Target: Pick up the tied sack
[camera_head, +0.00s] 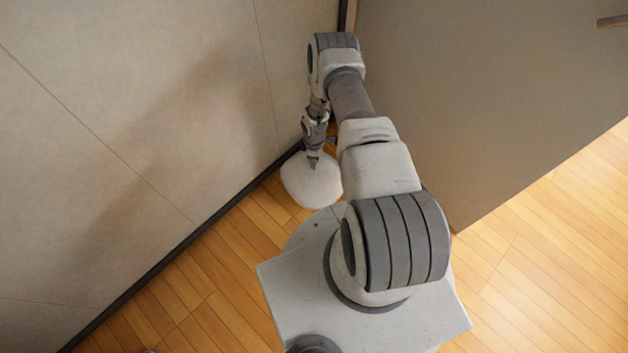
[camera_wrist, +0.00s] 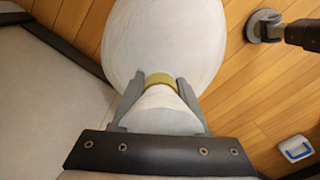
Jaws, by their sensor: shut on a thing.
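The tied sack (camera_head: 311,182) is a rounded, off-white bag, seen in the head view just left of my base. In the wrist view the sack (camera_wrist: 163,38) fills the upper middle, with a yellow-green tie around its neck. My gripper (camera_head: 314,160) points down at the top of the sack. In the wrist view the two fingers of my gripper (camera_wrist: 160,82) are on either side of the tied neck, shut on it. Part of the sack's right side is hidden behind my arm in the head view. I cannot tell whether the sack touches the floor.
A beige wall (camera_head: 110,130) with a dark baseboard runs along the left, close to the sack. A grey-brown panel (camera_head: 480,100) stands on the right. Wooden floor (camera_head: 560,270) is open at the lower right. A small blue and white object (camera_wrist: 296,148) lies at the wrist view's lower right.

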